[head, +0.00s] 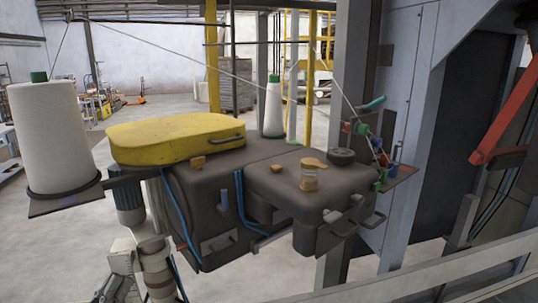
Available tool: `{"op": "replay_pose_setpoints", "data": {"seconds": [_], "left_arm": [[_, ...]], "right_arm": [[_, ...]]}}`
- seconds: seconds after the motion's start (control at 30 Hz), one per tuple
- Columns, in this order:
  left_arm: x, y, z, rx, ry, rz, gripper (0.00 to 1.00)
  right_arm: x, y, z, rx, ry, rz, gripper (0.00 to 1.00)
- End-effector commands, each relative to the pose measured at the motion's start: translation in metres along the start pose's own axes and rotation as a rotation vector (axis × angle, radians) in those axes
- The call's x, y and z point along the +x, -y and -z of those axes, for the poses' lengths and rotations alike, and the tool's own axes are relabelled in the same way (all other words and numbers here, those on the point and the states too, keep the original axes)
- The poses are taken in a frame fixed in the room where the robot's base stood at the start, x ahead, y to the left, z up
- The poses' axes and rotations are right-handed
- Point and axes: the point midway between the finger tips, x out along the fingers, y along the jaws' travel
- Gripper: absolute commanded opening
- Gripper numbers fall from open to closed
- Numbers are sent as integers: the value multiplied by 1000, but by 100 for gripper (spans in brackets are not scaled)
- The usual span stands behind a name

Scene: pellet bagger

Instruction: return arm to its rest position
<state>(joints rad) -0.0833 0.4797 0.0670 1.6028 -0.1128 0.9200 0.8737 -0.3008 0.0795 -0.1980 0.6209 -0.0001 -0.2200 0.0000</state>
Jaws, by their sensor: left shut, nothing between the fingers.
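My left arm shows at the lower left, below the grey sewing head of the bagger (210,205). My left gripper (108,292) is at the bottom edge, partly cut off by the frame; it is shut and empty. It is apart from the machine's yellow cover (175,137) and in front of the floor. My right gripper is not in view.
A large white thread cone (50,135) stands on a plate at the left. A smaller cone (273,108) stands behind the machine. Grey steel posts and panels (410,100) and a rail (440,275) bound the right side. Open floor lies at the left.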

Motion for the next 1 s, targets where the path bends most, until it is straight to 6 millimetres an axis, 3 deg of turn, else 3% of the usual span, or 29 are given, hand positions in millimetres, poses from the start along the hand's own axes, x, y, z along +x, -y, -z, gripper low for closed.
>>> {"op": "replay_pose_setpoints", "data": {"seconds": [0.37,0.57,0.77,1.0], "left_arm": [[-4,3,-42,34,177,206,0],[-23,-2,-81,63,387,380,0],[-65,-21,-120,83,689,542,0],[-133,-68,-146,75,1098,646,0]], "right_arm": [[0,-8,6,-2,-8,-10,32],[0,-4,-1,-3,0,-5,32],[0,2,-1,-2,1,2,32],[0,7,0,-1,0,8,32]]}}
